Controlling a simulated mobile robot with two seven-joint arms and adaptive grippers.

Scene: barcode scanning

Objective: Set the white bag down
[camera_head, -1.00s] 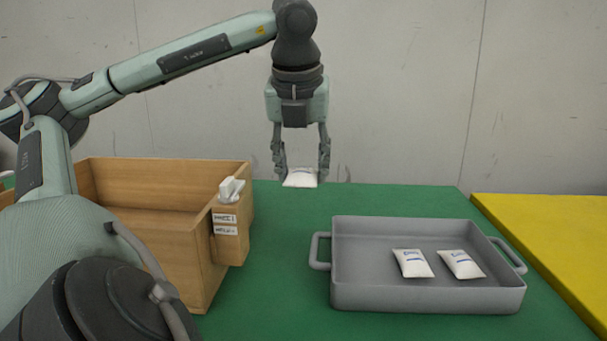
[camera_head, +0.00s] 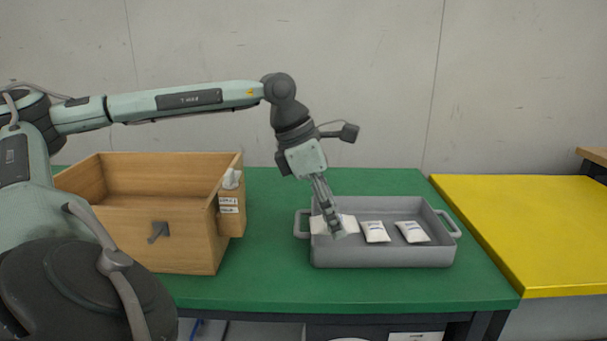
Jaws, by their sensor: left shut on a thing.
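My left gripper (camera_head: 337,224) reaches down over the left part of the grey tray (camera_head: 385,257). It is shut on a white bag (camera_head: 349,223), which is partly hidden behind the fingers. The held bag is low, at the tray's left side; I cannot tell whether it touches the tray floor. My right gripper is not in view.
A wooden box (camera_head: 150,245) stands on the green table (camera_head: 270,280) to the left, with a small white scanner-like device (camera_head: 231,179) in a holder on its right side. A yellow surface (camera_head: 530,225) lies to the right. Green table is clear between box and tray.

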